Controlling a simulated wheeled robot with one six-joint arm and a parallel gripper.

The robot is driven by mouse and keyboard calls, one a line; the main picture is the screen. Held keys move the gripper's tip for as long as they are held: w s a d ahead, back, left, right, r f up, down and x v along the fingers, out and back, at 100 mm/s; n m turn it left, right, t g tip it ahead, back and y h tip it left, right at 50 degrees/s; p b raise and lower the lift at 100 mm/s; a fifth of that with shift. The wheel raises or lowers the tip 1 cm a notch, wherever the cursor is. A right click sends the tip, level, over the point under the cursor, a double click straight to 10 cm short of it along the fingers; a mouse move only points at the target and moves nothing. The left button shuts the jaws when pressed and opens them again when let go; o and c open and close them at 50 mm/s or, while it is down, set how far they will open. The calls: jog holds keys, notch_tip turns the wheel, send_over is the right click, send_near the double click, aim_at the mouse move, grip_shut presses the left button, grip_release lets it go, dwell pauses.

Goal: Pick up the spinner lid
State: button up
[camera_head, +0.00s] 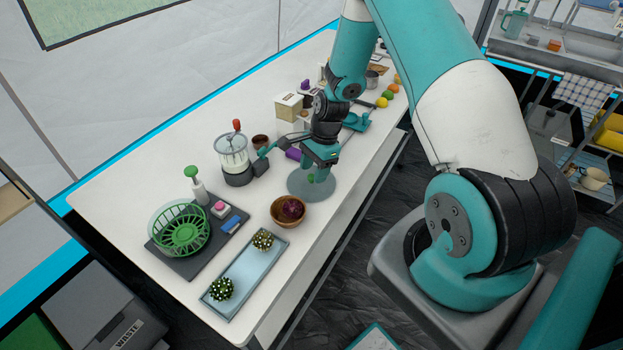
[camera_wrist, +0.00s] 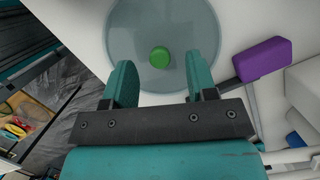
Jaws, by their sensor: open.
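The spinner lid (camera_head: 303,190) is a see-through grey disc with a green knob at its centre, lying flat on the white table. In the wrist view the lid (camera_wrist: 135,32) fills the top middle, with its knob between the lines of my two fingers and a little beyond their tips. My gripper (camera_head: 318,166) is open and empty, pointing down above the lid. In the wrist view my gripper (camera_wrist: 161,78) has its teal fingers spread wide on either side. No contact with the knob is visible.
A clear-walled container (camera_head: 233,158) with a red-handled top is to the left. The green basket (camera_head: 181,229) and blue tray (camera_head: 240,275) are farther left.

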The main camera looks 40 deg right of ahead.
jog(key=shift+x, duration=0.9)
grip_shut()
